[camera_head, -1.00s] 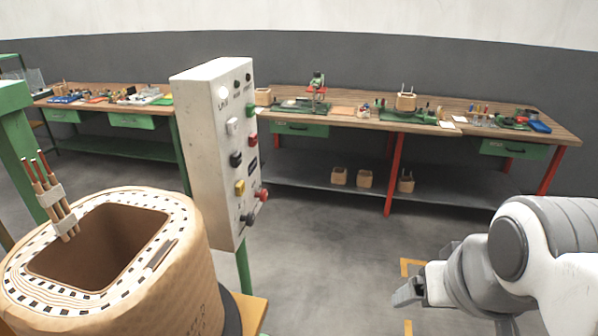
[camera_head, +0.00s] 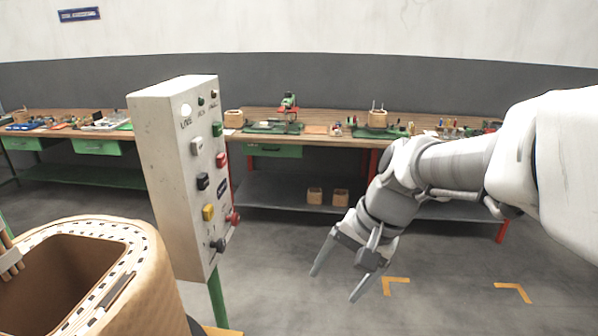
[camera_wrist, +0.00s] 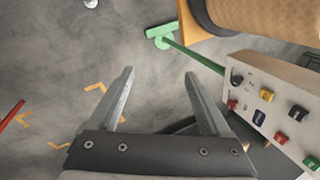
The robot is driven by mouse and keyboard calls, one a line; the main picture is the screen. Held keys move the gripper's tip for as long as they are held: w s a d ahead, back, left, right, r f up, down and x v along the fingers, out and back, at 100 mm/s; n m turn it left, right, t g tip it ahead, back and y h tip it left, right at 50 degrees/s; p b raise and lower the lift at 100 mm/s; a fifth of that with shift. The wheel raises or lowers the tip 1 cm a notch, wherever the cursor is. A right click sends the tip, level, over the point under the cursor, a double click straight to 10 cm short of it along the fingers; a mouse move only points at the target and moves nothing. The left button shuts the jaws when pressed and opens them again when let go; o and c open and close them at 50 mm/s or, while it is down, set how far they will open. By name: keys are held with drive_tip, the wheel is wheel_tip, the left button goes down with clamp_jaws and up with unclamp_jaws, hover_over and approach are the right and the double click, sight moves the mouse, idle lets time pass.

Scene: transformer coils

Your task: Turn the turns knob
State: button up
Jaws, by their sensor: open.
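A pale control box (camera_head: 165,170) stands on a green post at the left of the head view. Its front carries several knobs and buttons, including a white knob (camera_head: 196,146), a black knob (camera_head: 203,181), a yellow one (camera_head: 208,212) and a lower black one (camera_head: 218,245). The labels are too small to tell which is the turns knob. The box also shows at the right of the wrist view (camera_wrist: 270,72). My gripper (camera_head: 336,285) is open and empty, pointing down over the floor, right of the box and apart from it. Its fingers show in the wrist view (camera_wrist: 158,73).
A large tan coil (camera_head: 165,290) stands at the lower left, close to the box. Long workbenches (camera_head: 330,141) with tools and small coils line the back wall. The grey floor between my gripper and the benches is clear, with yellow corner marks (camera_head: 397,281).

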drive_tip(key=w+a+f+m+g+y+b, duration=0.35)
drive_tip(key=w+a+f+m+y, duration=0.4)
drive_tip(key=w+a+f, duration=0.45)
drive_tip(key=m+t+y+b, duration=0.2)
drive_tip(key=m+t+y, duration=0.1)
drive_tip(key=m+y, duration=0.4)
approach(224, 245)
drive_tip(key=a+b, duration=0.1)
drive_tip(key=a, duration=0.3)
drive_tip(key=a+b, duration=0.1)
drive_tip(key=a, duration=0.4)
drive_tip(key=shift+w+a+r, duration=0.1)
drive_tip(key=shift+a+r, duration=0.1)
drive_tip(key=shift+a, duration=0.05)
clamp_jaws()
